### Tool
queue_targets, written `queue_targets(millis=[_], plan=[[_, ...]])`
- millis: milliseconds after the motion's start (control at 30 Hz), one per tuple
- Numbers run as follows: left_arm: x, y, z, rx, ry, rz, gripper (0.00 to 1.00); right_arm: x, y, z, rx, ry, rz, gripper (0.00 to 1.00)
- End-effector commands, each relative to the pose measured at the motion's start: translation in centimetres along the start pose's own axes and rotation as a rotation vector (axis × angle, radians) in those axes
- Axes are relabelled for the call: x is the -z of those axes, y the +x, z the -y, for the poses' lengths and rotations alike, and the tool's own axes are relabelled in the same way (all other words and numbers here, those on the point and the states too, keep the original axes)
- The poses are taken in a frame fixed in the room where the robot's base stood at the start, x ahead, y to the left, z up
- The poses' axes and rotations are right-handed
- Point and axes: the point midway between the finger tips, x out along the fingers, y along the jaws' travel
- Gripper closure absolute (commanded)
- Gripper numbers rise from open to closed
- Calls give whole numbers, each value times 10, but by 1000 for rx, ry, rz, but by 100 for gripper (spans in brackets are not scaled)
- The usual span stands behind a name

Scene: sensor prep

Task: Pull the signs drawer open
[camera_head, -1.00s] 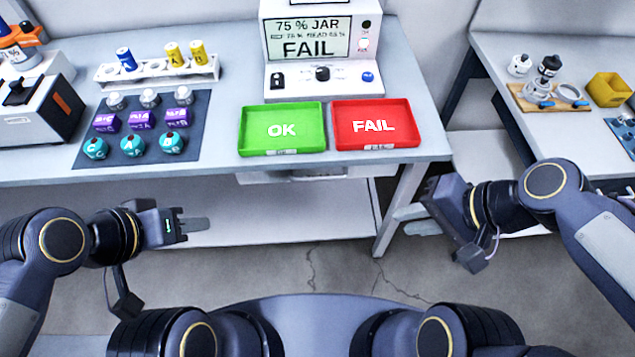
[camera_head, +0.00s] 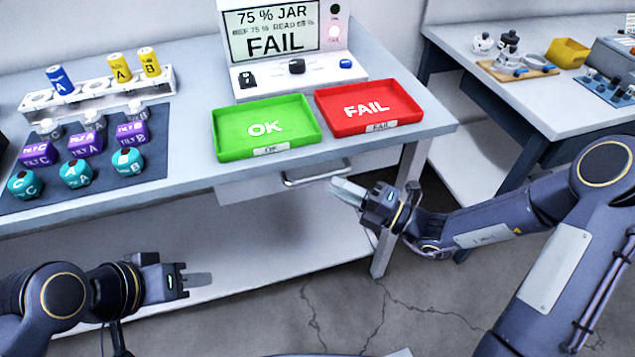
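A pale drawer (camera_head: 250,189) sits under the table's front edge, below the green and red trays. It looks closed, and no sign label is readable on it. Its silver bar handle (camera_head: 316,179) faces me. My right gripper (camera_head: 343,189) is close to the right end of the handle, with its pale fingers pointing left toward it. I cannot tell whether they touch it or how far apart they are. My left gripper (camera_head: 200,280) hangs in front of the table at lower left, away from the drawer. Its fingers are seen edge-on, and it holds nothing visible.
The green OK tray (camera_head: 230,147) and red FAIL tray (camera_head: 335,125) stand above the drawer, both empty. A tester (camera_head: 240,90) showing FAIL is behind them. A dark mat (camera_head: 45,196) with bottles and cubes is left. A second table (camera_head: 540,105) stands right, across a gap.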

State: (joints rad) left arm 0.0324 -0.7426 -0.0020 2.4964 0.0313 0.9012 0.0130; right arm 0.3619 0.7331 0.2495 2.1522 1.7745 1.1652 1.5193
Motion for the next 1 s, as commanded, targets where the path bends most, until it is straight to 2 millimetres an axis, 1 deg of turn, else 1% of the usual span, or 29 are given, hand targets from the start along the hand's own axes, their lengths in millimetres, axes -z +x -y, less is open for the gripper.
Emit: queue_targets(millis=[33,200,300,400,500,700,733,867,900,1000], plan=[[-1,2,1,0,0,0,64,2,10,0,-1,-2,-5,80],[-2,4,2,0,0,0,64,2,37,0,-1,-3,-6,80],[-3,5,2,0,0,0,64,1,50,0,1,-5,-5,80],[-3,6,3,0,0,0,64,1,57,0,1,-5,-4,80],[-3,6,3,0,0,0,64,1,60,0,1,-4,-3,80],[-3,6,3,0,0,0,64,1,61,0,2,-5,-3,80],[-3,6,3,0,0,0,64,1,61,0,2,-5,-3,82],[-3,6,3,0,0,0,64,1,60,0,2,-5,-3,98],[-3,6,3,0,0,0,64,1,60,0,2,-5,-3,100],[-3,6,3,0,0,0,64,1,60,0,2,-5,-3,100]])
